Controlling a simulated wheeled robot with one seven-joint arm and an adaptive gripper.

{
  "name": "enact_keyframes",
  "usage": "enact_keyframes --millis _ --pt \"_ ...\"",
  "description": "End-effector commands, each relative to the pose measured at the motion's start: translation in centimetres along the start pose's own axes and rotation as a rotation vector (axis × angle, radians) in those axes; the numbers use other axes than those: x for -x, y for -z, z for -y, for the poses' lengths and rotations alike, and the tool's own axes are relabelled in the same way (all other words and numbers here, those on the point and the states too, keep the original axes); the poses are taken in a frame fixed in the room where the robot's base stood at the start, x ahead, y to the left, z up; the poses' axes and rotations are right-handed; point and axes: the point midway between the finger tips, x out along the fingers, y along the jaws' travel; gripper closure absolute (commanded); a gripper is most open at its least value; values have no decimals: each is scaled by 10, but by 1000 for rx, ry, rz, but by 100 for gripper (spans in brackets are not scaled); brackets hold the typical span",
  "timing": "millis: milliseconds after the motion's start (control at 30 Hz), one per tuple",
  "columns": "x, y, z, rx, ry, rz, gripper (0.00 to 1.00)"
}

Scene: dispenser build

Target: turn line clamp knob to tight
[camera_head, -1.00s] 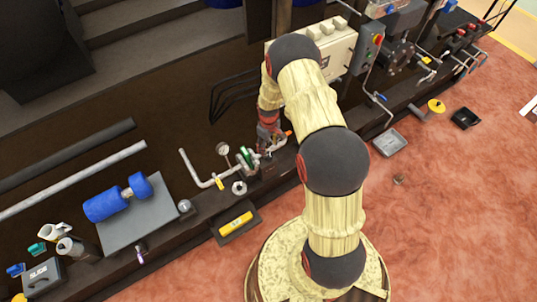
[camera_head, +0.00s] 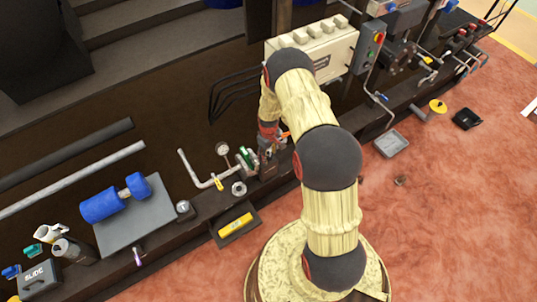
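My gripper (camera_head: 268,152) is at the end of my cream-coloured arm, low over the bench beside a pipe assembly. The pipe assembly (camera_head: 203,184) has a white bent pipe, a round gauge (camera_head: 222,149) and a green part (camera_head: 245,158). A dark red-brown block (camera_head: 268,169) sits right below my gripper, and a small orange piece (camera_head: 285,135) shows beside it. I cannot make out which part is the line clamp knob. My gripper's fingers are too small and covered to tell whether they touch or hold anything.
A grey plate with a blue dumbbell-shaped part (camera_head: 115,199) lies on the bench at left. A dark tray with a yellow item (camera_head: 236,224) is at the bench's front edge. A control box (camera_head: 318,53) stands behind my arm. A grey tray (camera_head: 391,143) lies on the red floor at right.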

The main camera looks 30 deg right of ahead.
Motion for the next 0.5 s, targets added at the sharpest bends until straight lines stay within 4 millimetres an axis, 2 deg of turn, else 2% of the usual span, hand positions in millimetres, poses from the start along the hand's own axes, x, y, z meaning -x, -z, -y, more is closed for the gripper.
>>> enact_keyframes --millis 500 --pt "0 0 0 0 0 0 83"
